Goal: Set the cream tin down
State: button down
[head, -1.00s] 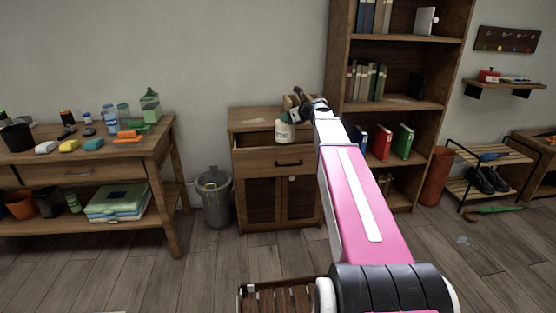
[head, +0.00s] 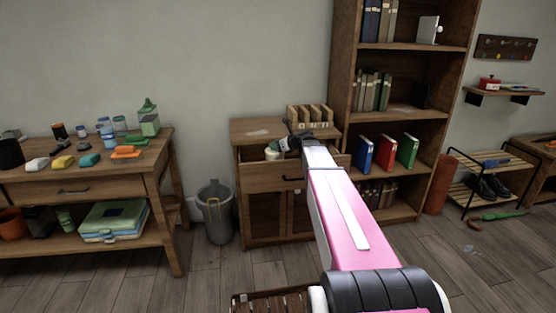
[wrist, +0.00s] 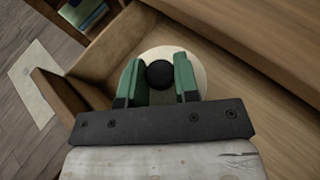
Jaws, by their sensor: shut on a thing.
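The cream tin (head: 272,153) is at the open top drawer (head: 268,177) of the small wooden cabinet, its lower part hidden behind the drawer front. In the wrist view its round cream lid (wrist: 199,78) shows from above, inside the drawer's walls, with a black knob (wrist: 160,73) in the middle. My gripper (head: 285,145) is over the tin; in the wrist view its green fingers (wrist: 158,70) are shut on the knob from both sides. I cannot tell whether the tin's base touches the drawer floor.
A wooden sorter (head: 310,115) stands on the cabinet top (head: 258,130), behind the drawer. A tall bookcase (head: 343,80) is close on the right. A grey bin (head: 216,215) stands left of the cabinet. Bare drawer floor shows beside the tin.

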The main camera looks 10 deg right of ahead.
aim_at(276, 155)
jog(key=shift+f, duration=2.85)
jog(key=c, duration=0.8)
grip_release()
jog(key=shift+f, duration=0.15)
jog(key=shift+c, duration=0.2)
jog(key=shift+r, duration=0.2)
jog(key=v, duration=1.2)
jog(key=shift+f, duration=0.15)
